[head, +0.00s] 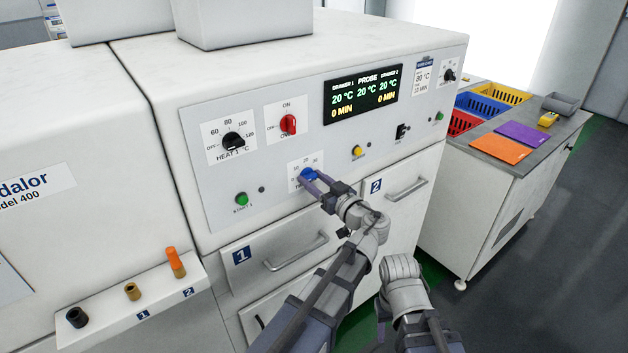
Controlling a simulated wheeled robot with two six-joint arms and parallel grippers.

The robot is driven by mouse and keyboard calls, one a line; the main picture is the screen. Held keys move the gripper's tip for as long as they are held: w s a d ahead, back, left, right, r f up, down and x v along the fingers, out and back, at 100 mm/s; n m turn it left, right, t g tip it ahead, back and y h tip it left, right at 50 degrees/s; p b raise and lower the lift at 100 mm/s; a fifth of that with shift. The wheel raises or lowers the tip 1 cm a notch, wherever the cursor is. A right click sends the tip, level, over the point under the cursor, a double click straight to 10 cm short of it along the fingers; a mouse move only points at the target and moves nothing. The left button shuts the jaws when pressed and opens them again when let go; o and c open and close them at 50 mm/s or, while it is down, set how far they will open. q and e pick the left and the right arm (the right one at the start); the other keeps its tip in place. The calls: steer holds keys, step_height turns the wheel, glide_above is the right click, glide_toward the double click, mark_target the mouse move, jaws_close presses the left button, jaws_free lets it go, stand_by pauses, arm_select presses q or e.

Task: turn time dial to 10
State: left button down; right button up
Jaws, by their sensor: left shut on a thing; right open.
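The blue time dial (308,175) is on the light grey control panel, below the heat dial and the red switch. A white scale plate (294,183) with small numbers surrounds it. The dial's pointer is too small and too covered to read. My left gripper (313,181) is shut on the blue dial, its two long fingers reaching in from the lower right. The fingers hide part of the dial and its label. My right arm shows at the lower middle, but I cannot make out its fingers.
A black heat dial (233,140), a red switch (289,124) and a green start button (241,199) are close by on the panel. The display (362,94) reads 20 °C and 0 MIN. Drawer handles (297,251) stick out below. A side table (478,146) with coloured bins stands right.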

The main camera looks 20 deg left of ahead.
arm_select(q)
steer(key=m, duration=0.4)
steer(key=shift+m, duration=2.1)
steer(key=shift+c, duration=1.4)
jaws_free()
steer(key=shift+d, duration=0.1)
